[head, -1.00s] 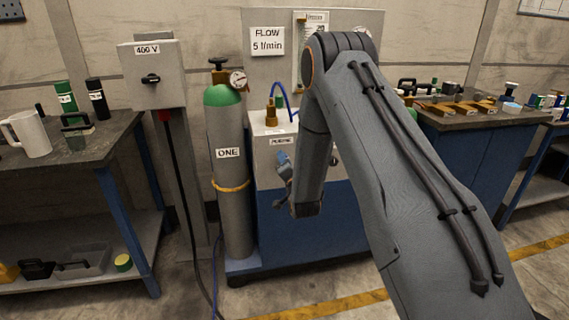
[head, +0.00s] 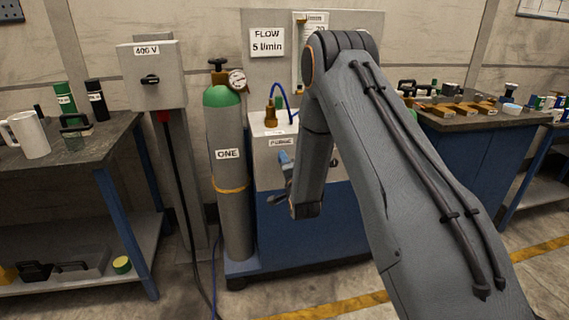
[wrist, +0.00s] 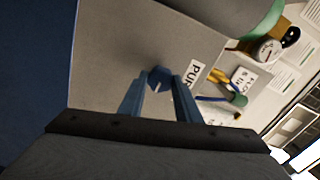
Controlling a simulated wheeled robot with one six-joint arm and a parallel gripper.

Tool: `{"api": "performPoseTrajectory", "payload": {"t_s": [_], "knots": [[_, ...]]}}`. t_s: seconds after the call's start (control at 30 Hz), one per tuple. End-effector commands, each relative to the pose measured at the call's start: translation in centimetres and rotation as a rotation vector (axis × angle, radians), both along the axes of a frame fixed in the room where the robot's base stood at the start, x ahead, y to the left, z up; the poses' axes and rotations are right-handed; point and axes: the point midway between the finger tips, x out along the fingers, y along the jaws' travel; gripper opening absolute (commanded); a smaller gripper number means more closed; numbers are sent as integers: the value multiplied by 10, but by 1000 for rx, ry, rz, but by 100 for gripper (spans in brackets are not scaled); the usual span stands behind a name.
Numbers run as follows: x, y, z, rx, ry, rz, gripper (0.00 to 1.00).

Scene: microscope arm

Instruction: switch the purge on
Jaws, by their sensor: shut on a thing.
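The PURGE label (wrist: 193,73) is beside the knob, partly cut off by a finger in the wrist view. In the head view my gripper (head: 283,178) is at the cabinet front below the label, and the knob cannot be made out there.
A grey gas cylinder (head: 229,180) marked ONE, with a gauge (head: 237,79), stands close left of my gripper. A 400 V switch box (head: 151,75) is further left. Benches with tools stand at left (head: 95,150) and right (head: 470,121).

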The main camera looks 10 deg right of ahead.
Motion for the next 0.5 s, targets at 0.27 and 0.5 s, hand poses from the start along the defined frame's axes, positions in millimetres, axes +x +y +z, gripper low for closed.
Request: {"api": "performPoseTrajectory", "payload": {"t_s": [0.27, 0.5], "knots": [[0, 0, -1, 0, 2, 0, 49], [0, 0, 0, 0, 1, 0, 49]]}}
